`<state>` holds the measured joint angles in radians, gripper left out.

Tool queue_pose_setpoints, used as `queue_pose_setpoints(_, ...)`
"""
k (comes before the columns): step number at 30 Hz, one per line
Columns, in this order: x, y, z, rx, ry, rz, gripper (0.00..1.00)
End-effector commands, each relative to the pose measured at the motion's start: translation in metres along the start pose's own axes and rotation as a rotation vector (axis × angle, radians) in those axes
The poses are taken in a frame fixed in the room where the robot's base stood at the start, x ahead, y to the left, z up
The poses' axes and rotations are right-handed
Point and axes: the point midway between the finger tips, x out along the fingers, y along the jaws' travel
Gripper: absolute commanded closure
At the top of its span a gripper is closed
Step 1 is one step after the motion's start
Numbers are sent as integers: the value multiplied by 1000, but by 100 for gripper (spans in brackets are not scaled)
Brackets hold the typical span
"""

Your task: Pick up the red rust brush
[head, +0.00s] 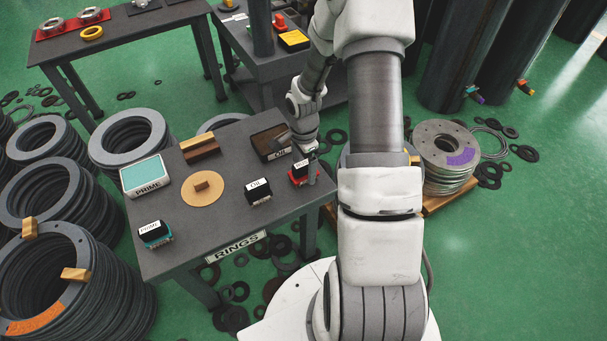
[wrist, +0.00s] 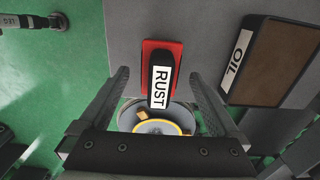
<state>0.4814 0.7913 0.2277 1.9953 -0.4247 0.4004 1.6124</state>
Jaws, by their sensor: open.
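The red rust brush (head: 303,175) sits at the right edge of the dark table (head: 220,222), partly hidden by my gripper in the head view. In the wrist view the brush (wrist: 176,52) has a red base and a black top with a white RUST label. My gripper (head: 304,158) is over the brush, pointing down. In the wrist view the open fingers of my gripper (wrist: 160,76) lie on either side of the brush's lower part, with a gap on both sides. I cannot tell how far the fingertips are above the table.
An OIL tray (head: 264,148) is close behind the brush. A black OIL brush (head: 258,197) stands to its left. Farther left are a tan disc (head: 203,199), a teal PRIME tray (head: 145,177) and a PRIME brush (head: 155,237). A stack of flanged rings (head: 447,150) stands right of the table.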

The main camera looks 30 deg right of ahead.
Motion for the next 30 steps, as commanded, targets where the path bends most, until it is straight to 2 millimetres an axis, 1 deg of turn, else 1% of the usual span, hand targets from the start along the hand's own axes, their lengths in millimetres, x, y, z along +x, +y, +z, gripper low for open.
queue_pose_setpoints(1,12,0,0,-2,-1,1,3)
queue_pose_setpoints(4,21,0,0,-1,-1,1,3)
queue_pose_setpoints(7,24,0,0,-2,0,-1,3)
queue_pose_setpoints(13,23,0,0,-1,0,-1,3)
queue_pose_setpoints(17,23,0,0,-1,0,-1,26)
queue_pose_setpoints(18,23,0,0,-1,0,0,33)
queue_pose_setpoints(20,23,0,0,-1,0,0,44)
queue_pose_setpoints(21,23,0,0,-1,0,0,51)
queue_pose_setpoints(23,23,0,0,-1,0,0,62)
queue_pose_setpoints(24,23,0,0,-1,0,0,69)
queue_pose_setpoints(26,23,0,0,-1,0,0,80)
queue_pose_setpoints(27,23,0,0,-1,0,0,87)
queue_pose_setpoints(29,23,0,0,-1,0,0,98)
queue_pose_setpoints(30,23,0,0,-1,0,-1,100)
